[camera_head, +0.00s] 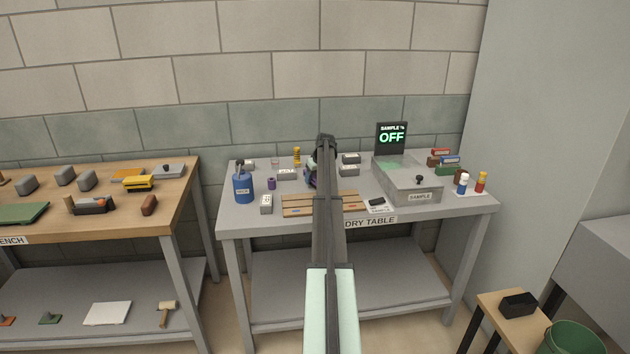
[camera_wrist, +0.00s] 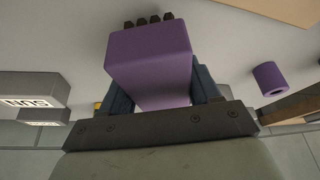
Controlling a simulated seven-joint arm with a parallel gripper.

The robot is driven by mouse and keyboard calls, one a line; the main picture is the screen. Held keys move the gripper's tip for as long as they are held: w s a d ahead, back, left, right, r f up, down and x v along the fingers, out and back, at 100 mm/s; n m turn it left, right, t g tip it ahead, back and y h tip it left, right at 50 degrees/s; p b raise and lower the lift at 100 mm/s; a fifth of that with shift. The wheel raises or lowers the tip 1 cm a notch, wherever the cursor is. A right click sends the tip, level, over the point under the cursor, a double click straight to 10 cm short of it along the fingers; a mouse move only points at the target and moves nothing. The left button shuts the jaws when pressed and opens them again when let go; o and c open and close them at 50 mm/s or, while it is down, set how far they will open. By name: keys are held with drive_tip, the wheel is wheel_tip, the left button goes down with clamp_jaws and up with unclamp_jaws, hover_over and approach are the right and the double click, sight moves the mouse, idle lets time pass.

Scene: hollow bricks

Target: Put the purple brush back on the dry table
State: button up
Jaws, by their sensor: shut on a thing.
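The purple brush (camera_wrist: 148,50) fills the middle of the wrist view, a purple block with a row of dark bristle tufts at its far end. My gripper (camera_wrist: 163,88) is shut on it, one dark blue finger on each side. In the head view my arm covers most of the brush, and only a small purple patch (camera_head: 311,182) shows beside it. The grey dry table (camera_head: 240,222) stands against the wall, and my gripper is over its middle. I cannot tell whether the brush touches the tabletop.
A wooden slatted rack (camera_head: 298,201) lies in front. A purple cylinder (camera_head: 271,184), a blue can (camera_head: 243,188) and labelled grey blocks (camera_head: 287,174) stand to the left. The grey sample box (camera_head: 407,181) with its "OFF" display (camera_head: 391,138) is on the right.

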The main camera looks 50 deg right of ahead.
drive_tip(key=shift+f, duration=0.5)
drive_tip(key=o, duration=1)
drive_tip(key=shift+f, duration=0.15)
drive_tip(key=v, duration=1.2)
